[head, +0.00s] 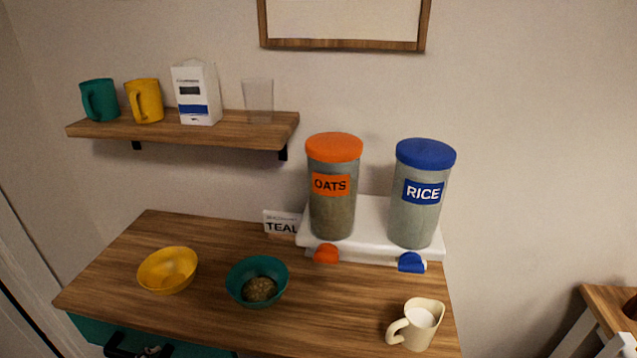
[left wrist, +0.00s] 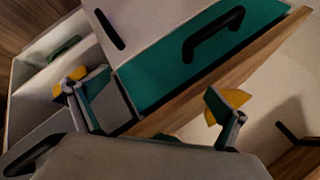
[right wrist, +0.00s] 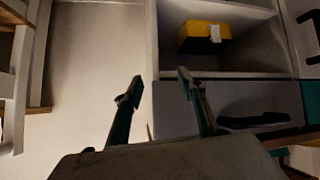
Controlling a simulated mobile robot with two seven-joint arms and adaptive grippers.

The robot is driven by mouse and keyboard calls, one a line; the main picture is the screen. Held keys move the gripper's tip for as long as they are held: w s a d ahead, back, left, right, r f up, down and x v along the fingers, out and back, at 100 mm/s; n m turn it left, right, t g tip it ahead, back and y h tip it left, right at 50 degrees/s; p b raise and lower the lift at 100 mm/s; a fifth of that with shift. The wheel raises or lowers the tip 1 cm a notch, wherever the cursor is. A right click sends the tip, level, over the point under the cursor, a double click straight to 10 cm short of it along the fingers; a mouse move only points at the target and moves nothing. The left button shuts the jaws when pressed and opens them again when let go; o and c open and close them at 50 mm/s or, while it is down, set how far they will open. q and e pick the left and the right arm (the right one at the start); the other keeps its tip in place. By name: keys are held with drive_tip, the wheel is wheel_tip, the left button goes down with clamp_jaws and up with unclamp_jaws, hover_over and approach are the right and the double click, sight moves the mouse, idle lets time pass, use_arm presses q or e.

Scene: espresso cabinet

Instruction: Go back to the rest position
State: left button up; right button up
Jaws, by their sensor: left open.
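My left gripper (left wrist: 155,97) shows in the left wrist view with its two fingers wide apart and nothing between them. It is in front of the cabinet, by a teal drawer front (left wrist: 215,55) with a black handle (left wrist: 213,33). My right gripper (right wrist: 158,90) shows in the right wrist view with its fingers apart and empty. Behind it are a grey drawer front (right wrist: 240,107) and an open compartment with a yellow box (right wrist: 204,36). I cannot make out either gripper clearly in the head view.
On the wooden top (head: 215,232) stand a yellow bowl (head: 168,270), a teal bowl (head: 245,290) with brownish contents, a cream jug (head: 416,325) and a white dispenser base (head: 375,215) with OATS (head: 333,190) and RICE (head: 418,195) canisters. A shelf (head: 180,128) holds mugs, a carton and a glass.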

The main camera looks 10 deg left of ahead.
use_arm(q)
drive_tip(key=d+f+n+t+h, duration=0.3)
drive_tip(key=d+f+h, duration=0.2)
drive_tip(key=d+f, duration=0.7)
wheel_tip(320, 180, down, 2)
drive_tip(key=shift+d+f+h, duration=0.25)
drive_tip(key=shift+h, duration=0.15)
